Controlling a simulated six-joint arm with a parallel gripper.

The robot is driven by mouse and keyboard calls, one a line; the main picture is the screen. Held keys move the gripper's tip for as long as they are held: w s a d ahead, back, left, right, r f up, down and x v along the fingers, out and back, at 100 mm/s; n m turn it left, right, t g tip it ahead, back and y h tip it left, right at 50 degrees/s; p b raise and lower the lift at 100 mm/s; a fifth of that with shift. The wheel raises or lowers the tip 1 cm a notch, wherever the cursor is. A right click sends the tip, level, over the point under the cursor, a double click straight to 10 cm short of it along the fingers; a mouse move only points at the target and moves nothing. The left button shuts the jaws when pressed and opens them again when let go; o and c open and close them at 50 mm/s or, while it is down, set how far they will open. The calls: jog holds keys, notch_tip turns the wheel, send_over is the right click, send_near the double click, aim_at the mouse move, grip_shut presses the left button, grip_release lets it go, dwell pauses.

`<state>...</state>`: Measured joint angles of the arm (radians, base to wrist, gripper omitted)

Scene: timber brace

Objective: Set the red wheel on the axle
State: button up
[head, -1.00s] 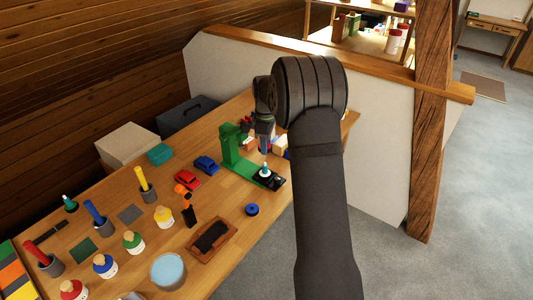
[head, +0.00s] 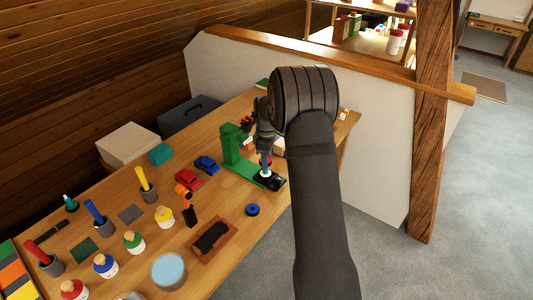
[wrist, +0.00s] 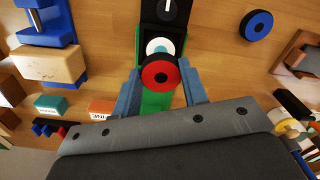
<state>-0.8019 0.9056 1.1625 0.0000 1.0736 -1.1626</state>
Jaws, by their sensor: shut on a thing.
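My gripper (wrist: 160,88) is shut on the red wheel (wrist: 161,74), a red disc with a dark centre, held between the two blue-grey fingertips. In the wrist view the wheel overlaps the near edge of a white disc with a teal axle (wrist: 158,46) on a black base (wrist: 164,14). The teal axle shows just beyond the wheel's rim. In the head view the gripper (head: 265,152) is close above the white disc (head: 266,174) on the black base (head: 272,184). The wheel is mostly hidden there, and I cannot tell whether it touches the axle.
A green stand (head: 232,148) rises close to the left of my gripper. A blue wheel (head: 252,210) lies on the table in front. Red and blue toy cars (head: 187,179) (head: 206,164) stand to the left. Paint bottles and a brown tray (head: 213,240) are nearer.

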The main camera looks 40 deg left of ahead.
jog(key=shift+f, duration=0.3)
jog(key=o, duration=1)
jog(key=shift+o, duration=0.2)
notch_tip(320, 180, up, 8)
jog(key=shift+f, duration=0.2)
dwell(0.3)
jog(key=shift+f, duration=3.8)
